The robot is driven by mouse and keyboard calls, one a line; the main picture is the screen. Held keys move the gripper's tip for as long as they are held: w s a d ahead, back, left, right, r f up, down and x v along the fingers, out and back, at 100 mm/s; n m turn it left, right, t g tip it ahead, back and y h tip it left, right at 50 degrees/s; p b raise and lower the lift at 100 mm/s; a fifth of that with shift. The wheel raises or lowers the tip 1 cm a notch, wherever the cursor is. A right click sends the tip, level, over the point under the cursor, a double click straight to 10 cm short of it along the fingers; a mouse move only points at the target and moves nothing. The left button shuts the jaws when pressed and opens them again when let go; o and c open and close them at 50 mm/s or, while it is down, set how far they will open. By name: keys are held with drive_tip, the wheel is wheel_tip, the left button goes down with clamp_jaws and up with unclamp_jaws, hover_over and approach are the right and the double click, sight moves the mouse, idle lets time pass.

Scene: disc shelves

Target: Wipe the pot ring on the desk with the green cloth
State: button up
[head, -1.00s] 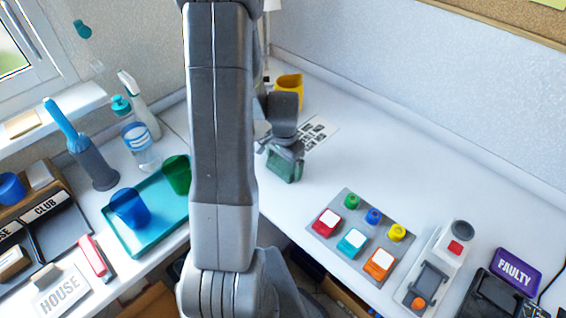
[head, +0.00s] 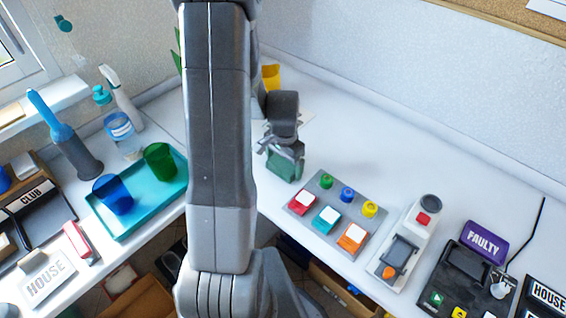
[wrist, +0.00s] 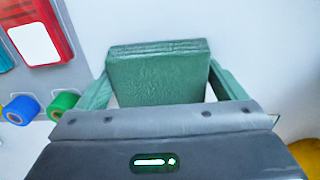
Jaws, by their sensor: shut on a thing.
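The green cloth (head: 285,167) is a folded, thick pad held at the end of my gripper (head: 282,150), low over the white desk (head: 400,150). In the wrist view the cloth (wrist: 157,76) sits between the two green fingers of my gripper (wrist: 165,88), which is shut on it. I cannot tell whether the cloth touches the desk. I see no pot ring in either view; my arm and gripper hide part of the desk.
A panel of coloured buttons (head: 325,236) lies just right of and nearer than the cloth. Beyond it is a grey device with a red button (head: 408,245). A yellow object (head: 271,77) stands behind my gripper. The desk's back right is clear.

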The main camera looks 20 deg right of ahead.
wheel_tip(320, 180, up, 3)
drive_tip(key=shift+d+f+p, duration=0.1)
drive_tip(key=shift+p, duration=0.6)
drive_tip(key=shift+r+p, duration=0.3)
drive_tip(key=shift+r, duration=0.05)
drive_tip(key=shift+r+p, duration=1.7)
drive_tip(key=shift+r, duration=0.7)
